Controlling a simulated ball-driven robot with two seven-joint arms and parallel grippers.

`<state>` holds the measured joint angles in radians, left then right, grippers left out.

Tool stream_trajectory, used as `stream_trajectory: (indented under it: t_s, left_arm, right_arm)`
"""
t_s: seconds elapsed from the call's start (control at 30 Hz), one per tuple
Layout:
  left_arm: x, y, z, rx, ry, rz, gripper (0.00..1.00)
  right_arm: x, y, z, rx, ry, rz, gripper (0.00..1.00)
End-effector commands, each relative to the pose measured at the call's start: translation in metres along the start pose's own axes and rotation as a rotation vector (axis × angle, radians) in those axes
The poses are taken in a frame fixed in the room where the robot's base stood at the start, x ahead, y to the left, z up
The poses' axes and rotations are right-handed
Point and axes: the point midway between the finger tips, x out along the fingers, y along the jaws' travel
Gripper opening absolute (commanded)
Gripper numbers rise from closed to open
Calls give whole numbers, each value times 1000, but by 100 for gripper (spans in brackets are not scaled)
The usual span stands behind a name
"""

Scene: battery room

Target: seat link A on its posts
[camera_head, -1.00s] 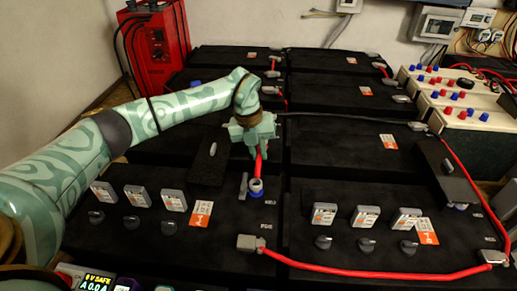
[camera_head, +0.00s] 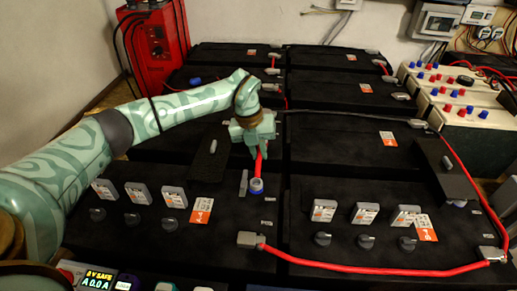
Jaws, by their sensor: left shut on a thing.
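My left gripper (camera_head: 256,152) is shut on a red link (camera_head: 259,166), which I take to be link A, over the front-left black battery block. The link hangs down from the jaws. Its lower end meets a grey fitting with a blue collar (camera_head: 256,187) on the block's top, close to a grey upright post (camera_head: 243,183). I cannot tell whether the link is seated there or only touching. The jaws and arm hide the link's upper part. My right gripper is out of view.
A long red cable (camera_head: 380,271) runs along the front from a grey terminal (camera_head: 250,239) to the right side. Grey-capped cells (camera_head: 174,197) and black knobs stand on the front blocks. A black flap (camera_head: 209,160) lies left of the gripper. A red charger (camera_head: 155,45) stands behind.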

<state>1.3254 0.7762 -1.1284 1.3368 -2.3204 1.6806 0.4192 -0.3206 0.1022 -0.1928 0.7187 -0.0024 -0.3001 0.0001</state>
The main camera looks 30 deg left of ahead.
Motion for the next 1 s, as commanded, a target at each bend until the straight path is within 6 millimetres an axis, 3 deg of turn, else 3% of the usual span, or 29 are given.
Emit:
stream_trajectory:
  t_s: [1.0]
  left_arm:
    - [6, 1, 0, 0, 0, 0, 0]
  right_arm:
    - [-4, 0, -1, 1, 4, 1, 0]
